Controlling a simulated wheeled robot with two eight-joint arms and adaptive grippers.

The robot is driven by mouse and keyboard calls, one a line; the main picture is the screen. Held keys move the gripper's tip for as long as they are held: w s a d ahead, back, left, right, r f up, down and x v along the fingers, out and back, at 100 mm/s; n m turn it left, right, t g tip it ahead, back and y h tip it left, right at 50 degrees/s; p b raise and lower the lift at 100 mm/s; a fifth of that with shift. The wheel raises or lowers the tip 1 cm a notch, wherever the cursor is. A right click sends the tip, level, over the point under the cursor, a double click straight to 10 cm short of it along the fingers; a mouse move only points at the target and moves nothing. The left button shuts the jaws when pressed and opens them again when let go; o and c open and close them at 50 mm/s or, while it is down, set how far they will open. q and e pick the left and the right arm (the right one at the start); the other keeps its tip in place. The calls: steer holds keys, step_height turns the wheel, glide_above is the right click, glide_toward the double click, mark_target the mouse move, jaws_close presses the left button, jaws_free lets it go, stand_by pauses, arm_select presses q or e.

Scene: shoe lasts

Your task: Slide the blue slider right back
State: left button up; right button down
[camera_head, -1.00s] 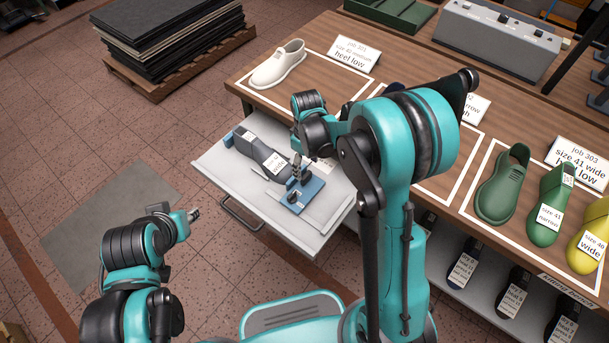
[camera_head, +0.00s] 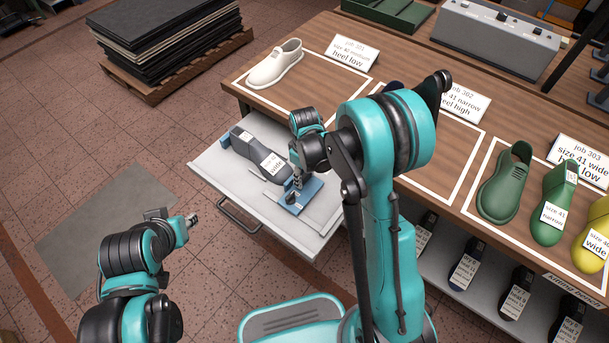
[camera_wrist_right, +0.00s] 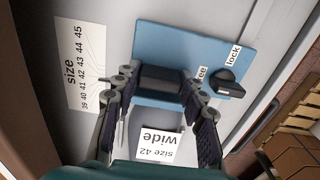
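The blue slider (camera_head: 301,194) is a flat blue plate in the open drawer, with a dark raised block and a black knob. In the right wrist view the plate (camera_wrist_right: 215,48) shows the knob (camera_wrist_right: 229,83) beside the words "lock" and a partly covered "free". My right gripper (camera_head: 297,184) is down at the plate. In the wrist view its fingers (camera_wrist_right: 160,84) stand apart at either end of the dark block; contact is not clear. A printed size scale (camera_wrist_right: 80,65), 39 to 45, lies left of the plate. My left gripper (camera_head: 191,220) is empty, away from the drawer; its opening is too small to judge.
A dark shoe last (camera_head: 258,154) labelled size 42 wide lies in the drawer (camera_head: 222,182). The wooden bench (camera_head: 320,85) above carries a white shoe (camera_head: 275,65), a green shoe (camera_head: 505,182) and job cards. Labelled dark lasts stand on a lower shelf at right.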

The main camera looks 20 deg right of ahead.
steer(key=s+d, duration=0.1)
steer(key=s, duration=0.1)
steer(key=s+d, duration=0.4)
steer(key=shift+s+b, duration=0.3)
steer(key=shift+b, duration=0.1)
steer(key=c, duration=0.9)
jaws_free()
steer(key=shift+s+d, duration=0.1)
steer(key=shift+d, duration=0.05)
step_height(320, 180, up, 12)
